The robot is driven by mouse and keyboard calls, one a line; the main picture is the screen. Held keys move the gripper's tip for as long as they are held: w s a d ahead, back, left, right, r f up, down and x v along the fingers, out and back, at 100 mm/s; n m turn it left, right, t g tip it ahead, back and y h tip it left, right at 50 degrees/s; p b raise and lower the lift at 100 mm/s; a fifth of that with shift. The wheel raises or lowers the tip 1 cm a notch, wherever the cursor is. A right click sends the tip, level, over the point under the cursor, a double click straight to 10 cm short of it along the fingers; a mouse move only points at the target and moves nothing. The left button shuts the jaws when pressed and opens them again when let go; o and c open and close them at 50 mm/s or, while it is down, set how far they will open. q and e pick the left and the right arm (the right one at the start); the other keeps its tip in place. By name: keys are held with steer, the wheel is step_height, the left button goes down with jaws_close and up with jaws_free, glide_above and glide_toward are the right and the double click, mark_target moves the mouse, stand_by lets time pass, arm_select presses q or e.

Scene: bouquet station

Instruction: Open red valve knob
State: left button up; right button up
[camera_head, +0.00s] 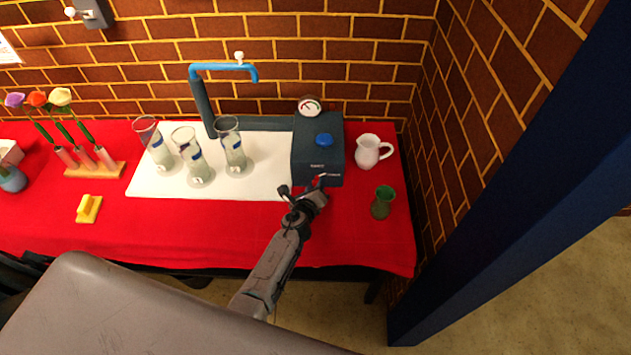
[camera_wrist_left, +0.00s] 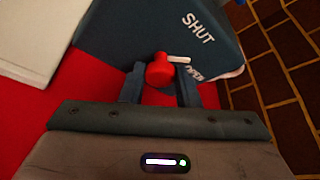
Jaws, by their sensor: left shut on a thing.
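The red valve knob (camera_wrist_left: 159,70) is on the front face of the dark blue pump box (camera_head: 308,150), which also shows in the left wrist view (camera_wrist_left: 125,30). A white pointer (camera_wrist_left: 178,59) beside the knob points right, close to the partly hidden OPEN label (camera_wrist_left: 194,73). The SHUT label (camera_wrist_left: 198,27) is farther up the face. My left gripper (camera_head: 306,188) is at the box's lower front, its fingers on both sides of the knob and shut on it. In the head view the gripper mostly hides the knob. My right gripper is not in view.
A blue button (camera_head: 324,140) and a gauge (camera_head: 309,106) are on the box. Several glass vases (camera_head: 190,158) stand left on a white board (camera_head: 262,182), below a blue spout (camera_head: 222,67). A white jug (camera_head: 368,152) and green cup (camera_head: 382,204) stand close right.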

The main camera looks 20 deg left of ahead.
arm_select(q)
steer(key=shift+d+r+m+y+p, duration=0.1)
steer(key=shift+r+m+y+p, duration=0.25)
steer(key=shift+m+p, duration=0.35)
steer(key=shift+f+m+g+y+p, duration=0.2)
steer(key=shift+m+g+y+p, duration=0.45)
steer(key=shift+m, duration=0.25)
steer(key=shift+d+f+m+y+p, duration=0.1)
steer(key=shift+m+y+p, duration=0.2)
steer(key=shift+m+y, duration=0.5)
steer(key=shift+g, duration=0.25)
steer(key=shift+m, duration=0.4)
steer(key=o, duration=1)
steer(key=shift+c, duration=0.2)
